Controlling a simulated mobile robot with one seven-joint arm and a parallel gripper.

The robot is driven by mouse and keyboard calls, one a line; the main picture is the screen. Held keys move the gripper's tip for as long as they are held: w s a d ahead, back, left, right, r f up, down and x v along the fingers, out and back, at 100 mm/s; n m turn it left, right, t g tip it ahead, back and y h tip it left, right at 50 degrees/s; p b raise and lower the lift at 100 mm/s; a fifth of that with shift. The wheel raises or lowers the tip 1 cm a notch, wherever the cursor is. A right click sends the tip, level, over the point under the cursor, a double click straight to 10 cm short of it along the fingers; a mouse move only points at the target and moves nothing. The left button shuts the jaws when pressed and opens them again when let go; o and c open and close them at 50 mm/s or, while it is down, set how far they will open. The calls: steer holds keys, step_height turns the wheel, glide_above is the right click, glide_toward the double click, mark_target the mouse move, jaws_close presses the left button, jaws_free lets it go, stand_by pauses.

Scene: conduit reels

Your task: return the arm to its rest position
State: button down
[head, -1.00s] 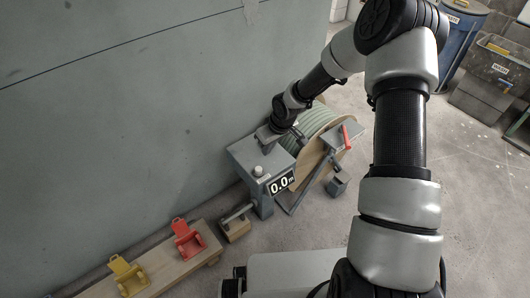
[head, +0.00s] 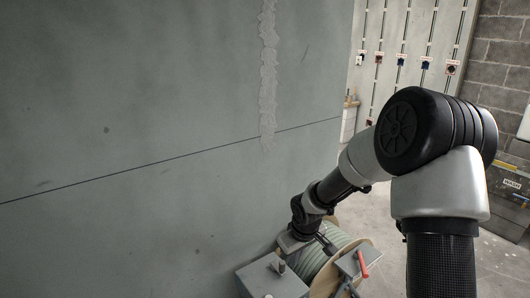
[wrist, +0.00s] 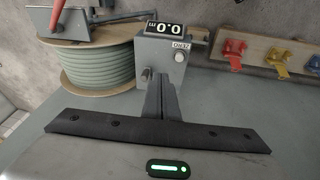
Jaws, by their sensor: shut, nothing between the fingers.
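My gripper (wrist: 167,95) shows in the wrist view with its dark fingers together and nothing between them. In the head view my arm reaches down and left from the right side, and its end is beside the wall, over or close to the grey counter box (head: 268,283). The fingertips are too small to make out there. In the wrist view the counter box (wrist: 160,62) stands just beyond the fingers, with a display reading 0.0 m. I cannot tell whether they touch it.
The reel of pale green conduit (head: 322,262) stands beside the box under my forearm; a red handle (head: 362,263) is near it. A wooden board (wrist: 262,58) with red, blue and yellow holders is at right in the wrist view. The grey wall (head: 150,150) is close on the left.

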steer(key=s+d+r+m+t+h, duration=0.1)
steer(key=s+d+r, duration=0.3)
steer(key=r, duration=0.5)
steer(key=s+d+r+m+h, duration=0.1)
steer(key=s+r+m, duration=0.1)
steer(key=s+r, duration=0.55)
steer(key=s+r+m+t+y, duration=0.1)
steer(key=s+r+m, duration=0.1)
steer(key=s+r, duration=0.45)
steer(key=s+r+m, duration=0.1)
steer(key=s+r, duration=0.3)
steer(key=s, duration=0.6)
step_height(320, 180, up, 20)
steer(key=p, duration=2)
steer(key=shift+r+p, duration=0.25)
steer(key=shift+p, duration=0.15)
steer(key=shift+w+f, duration=0.15)
steer(key=shift+w, duration=0.05)
